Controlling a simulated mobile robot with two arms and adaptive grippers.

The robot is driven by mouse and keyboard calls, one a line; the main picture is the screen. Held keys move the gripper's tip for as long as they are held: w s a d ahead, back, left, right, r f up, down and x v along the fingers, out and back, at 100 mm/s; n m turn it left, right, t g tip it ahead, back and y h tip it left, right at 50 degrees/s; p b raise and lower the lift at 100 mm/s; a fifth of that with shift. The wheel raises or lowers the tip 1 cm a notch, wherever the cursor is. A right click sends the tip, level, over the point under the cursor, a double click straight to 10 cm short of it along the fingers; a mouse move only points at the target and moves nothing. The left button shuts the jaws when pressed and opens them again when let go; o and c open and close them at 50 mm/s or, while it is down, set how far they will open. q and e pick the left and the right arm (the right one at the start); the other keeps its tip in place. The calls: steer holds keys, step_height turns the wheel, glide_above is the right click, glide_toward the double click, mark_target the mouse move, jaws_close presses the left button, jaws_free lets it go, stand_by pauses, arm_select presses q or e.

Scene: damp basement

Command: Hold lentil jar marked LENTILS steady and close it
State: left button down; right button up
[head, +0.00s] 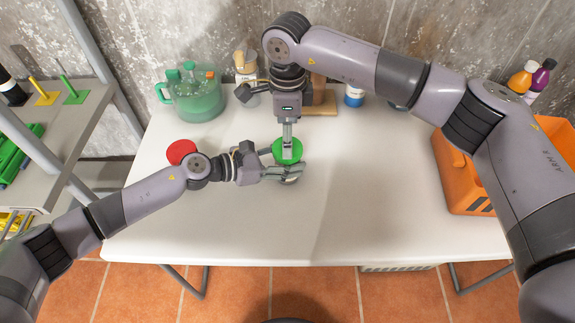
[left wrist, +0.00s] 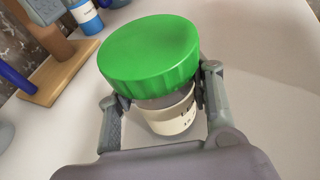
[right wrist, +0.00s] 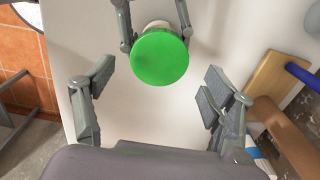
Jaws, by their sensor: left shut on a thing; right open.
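The lentil jar (left wrist: 172,116) stands upright on the white table, with a cream label whose few visible letters I cannot read. A green lid (left wrist: 150,52) sits on top of it; I cannot tell how tightly it is on. The lid also shows in the head view (head: 293,151) and right wrist view (right wrist: 159,58). My left gripper (head: 286,172) is shut on the jar, one finger on each side below the lid. My right gripper (right wrist: 155,85) is open, pointing down above the lid, its fingers apart from it.
A red disc (head: 180,151) lies left of the jar. A green pitcher (head: 195,95) stands at the back left. A wooden stand (head: 320,98) and a blue-labelled jar (head: 354,97) are behind. An orange crate (head: 462,180) is at the right. The front table is clear.

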steer(key=shift+r, duration=0.35)
steer(key=shift+o, duration=0.4)
steer(key=o, duration=0.5)
step_height(320, 180, up, 12)
steer(key=shift+f, duration=0.1)
arm_select(q)
steer(key=c, duration=0.7)
jaws_free()
